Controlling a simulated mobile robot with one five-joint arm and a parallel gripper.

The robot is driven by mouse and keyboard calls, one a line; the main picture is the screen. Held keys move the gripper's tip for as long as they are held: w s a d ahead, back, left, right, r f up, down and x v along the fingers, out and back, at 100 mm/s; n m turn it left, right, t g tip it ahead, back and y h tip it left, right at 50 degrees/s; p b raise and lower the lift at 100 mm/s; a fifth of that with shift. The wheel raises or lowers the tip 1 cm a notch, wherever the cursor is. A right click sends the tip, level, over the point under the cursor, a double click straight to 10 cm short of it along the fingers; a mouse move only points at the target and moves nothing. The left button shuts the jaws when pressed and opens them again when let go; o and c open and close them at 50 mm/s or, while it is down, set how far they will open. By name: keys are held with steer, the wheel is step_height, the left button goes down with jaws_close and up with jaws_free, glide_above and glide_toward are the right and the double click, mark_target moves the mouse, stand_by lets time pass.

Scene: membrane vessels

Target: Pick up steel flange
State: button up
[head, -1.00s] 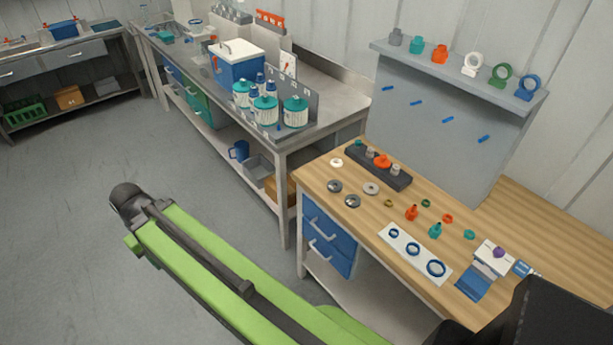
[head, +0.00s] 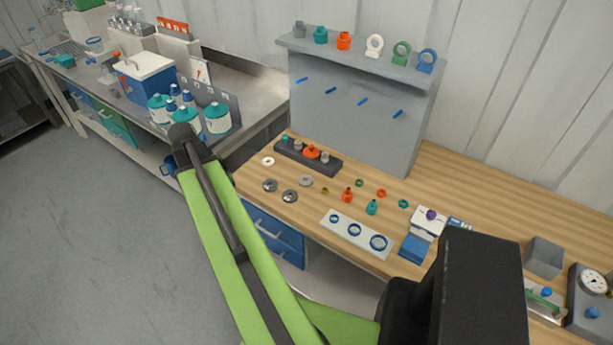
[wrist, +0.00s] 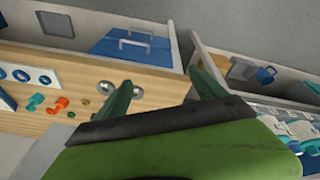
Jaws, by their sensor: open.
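Round grey metal flanges lie flat on the wooden bench top in the head view: one dark steel flange (head: 270,185), a second dark steel flange (head: 290,196) beside it, and a lighter grey ring (head: 305,181). I cannot tell which one the task names. In the wrist view, two flanges show near the bench edge, a left one (wrist: 105,87) and a right one (wrist: 137,92) partly behind a finger. My gripper (wrist: 160,76) is open and empty, its green fingers wide apart. The flanges are beyond the left finger. In the head view I cannot make out the fingers.
A dark block with fittings (head: 308,157) stands behind the flanges. Blue drawers (head: 275,238) are below the bench edge. A steel bench with teal-capped bottles (head: 217,118) stands left.

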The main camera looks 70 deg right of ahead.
steer(key=s+d+r+m+g, duration=0.15)
steer(key=s+d+m, duration=0.35)
steer(key=s+d, duration=0.7)
steer(key=m+h, duration=0.1)
steer(key=m, duration=0.2)
glide_toward(303, 177)
steer(key=f+b, duration=0.1)
steer(key=b, duration=0.4)
steer(key=s+f+b, duration=0.1)
steer(key=b, duration=0.4)
steer(key=shift+s+a+f, duration=0.1)
steer(key=shift+a+f, duration=0.05)
steer(key=shift+f, duration=0.15)
steer(key=shift+s+f, duration=0.1)
steer(key=shift+f, duration=0.05)
steer(key=b+x, duration=0.5)
steer(key=shift+s, duration=0.2)
steer(key=c, duration=1.7)
